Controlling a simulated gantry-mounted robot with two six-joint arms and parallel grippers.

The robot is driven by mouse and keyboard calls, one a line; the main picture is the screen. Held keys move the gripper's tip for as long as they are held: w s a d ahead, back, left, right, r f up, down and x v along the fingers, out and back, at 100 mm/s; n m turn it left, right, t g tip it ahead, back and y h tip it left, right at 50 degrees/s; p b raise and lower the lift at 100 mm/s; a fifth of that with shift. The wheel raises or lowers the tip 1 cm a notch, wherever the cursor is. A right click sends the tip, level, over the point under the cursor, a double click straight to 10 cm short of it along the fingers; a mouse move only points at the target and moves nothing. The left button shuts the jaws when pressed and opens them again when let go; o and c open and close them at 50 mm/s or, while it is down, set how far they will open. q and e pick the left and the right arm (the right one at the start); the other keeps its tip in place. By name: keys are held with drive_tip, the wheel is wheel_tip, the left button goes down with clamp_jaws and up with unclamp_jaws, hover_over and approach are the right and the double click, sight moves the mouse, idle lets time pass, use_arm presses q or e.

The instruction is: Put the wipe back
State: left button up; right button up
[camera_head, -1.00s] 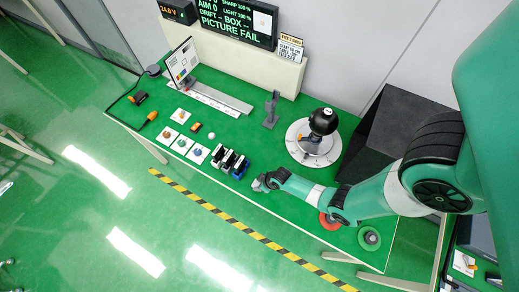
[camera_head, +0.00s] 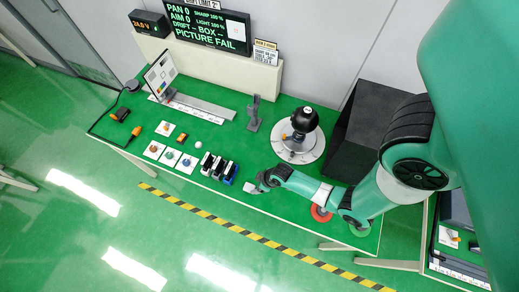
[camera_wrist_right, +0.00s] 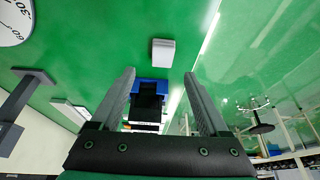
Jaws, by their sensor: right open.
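A small white block-like thing (camera_wrist_right: 162,52), possibly the wipe, lies on the green bench top in the right wrist view, just beyond my right fingertips. My right gripper (camera_wrist_right: 158,75) is open. Its two grey fingers are apart with nothing held between them. In the head view, my right gripper (camera_head: 253,187) is near the bench's front edge, to the right of the blue block (camera_head: 230,173). The blue block also shows beyond the fingers in the wrist view (camera_wrist_right: 150,87). My left gripper is not in view.
Black and white blocks (camera_head: 211,164) stand beside the blue one. A round dial base (camera_head: 299,151) with a black ball unit (camera_head: 304,119) stands behind my right arm. A grey stand (camera_head: 254,114), a test chart (camera_head: 160,74) and a black box (camera_head: 362,135) are further back.

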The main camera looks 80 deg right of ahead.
drive_tip(key=v, duration=0.3)
drive_tip(key=shift+p, duration=0.35)
